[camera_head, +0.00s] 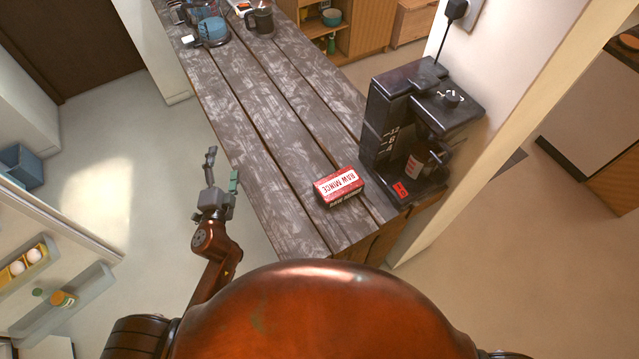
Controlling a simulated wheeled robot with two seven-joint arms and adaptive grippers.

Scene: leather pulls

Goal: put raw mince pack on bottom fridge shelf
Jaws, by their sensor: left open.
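The raw mince pack (339,186) is a small red box with a white label. It lies on the grey wooden counter (270,130), near its front end and close to the coffee machine. My left gripper (222,168) is open and empty, to the left of the counter's edge and apart from the pack. An open fridge door (70,285) with racks shows at the lower left. The fridge's bottom shelf cannot be made out. My right gripper is not in view.
A black coffee machine (415,130) stands right beside the pack, against a wall end. A dark mug (260,21) and a blue-lidded appliance (212,30) stand at the counter's far end. The floor left of the counter is clear.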

